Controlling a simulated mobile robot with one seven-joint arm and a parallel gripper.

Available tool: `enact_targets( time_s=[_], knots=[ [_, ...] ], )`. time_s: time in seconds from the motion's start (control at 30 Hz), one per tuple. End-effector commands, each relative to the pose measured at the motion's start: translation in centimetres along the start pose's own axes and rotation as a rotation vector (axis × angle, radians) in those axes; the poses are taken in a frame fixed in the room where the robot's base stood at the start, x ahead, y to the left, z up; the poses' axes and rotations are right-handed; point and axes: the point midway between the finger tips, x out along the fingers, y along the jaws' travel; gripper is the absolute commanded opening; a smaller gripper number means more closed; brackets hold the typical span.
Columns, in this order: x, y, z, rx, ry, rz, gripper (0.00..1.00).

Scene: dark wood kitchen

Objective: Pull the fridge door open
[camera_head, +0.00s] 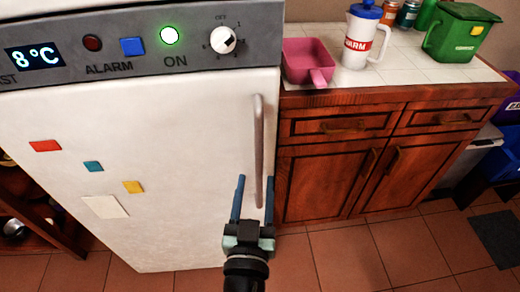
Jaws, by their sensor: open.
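The white fridge door (160,165) fills the left half of the head view and looks shut. Its vertical bar handle (259,140) is near the door's right edge. My gripper (254,192) is open at the lower part of the handle. One blue finger shows left of the bar and the other right of it. I cannot tell whether the fingers touch the handle or how deep it lies between them.
A dark wood cabinet (310,180) stands right of the fridge. Its tiled counter (400,65) holds a pink pan (306,62), a white jug (362,40) and a green bin (460,32). Tiled floor (350,255) is clear in front of the cabinet.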

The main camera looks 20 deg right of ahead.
Motion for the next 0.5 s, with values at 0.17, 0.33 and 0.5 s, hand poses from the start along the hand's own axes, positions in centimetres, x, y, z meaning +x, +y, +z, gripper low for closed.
enact_targets(
  time_s=[0.17, 0.33, 0.5],
  knots=[
    [3.5, 0.0, -0.4, 0.002, 0.001, 0.001, 0.52],
    [6.2, 0.0, -0.3, 0.003, 0.001, 0.002, 0.52],
    [7.8, 0.0, -0.1, 0.001, 0.000, 0.001, 0.52]
  ],
)
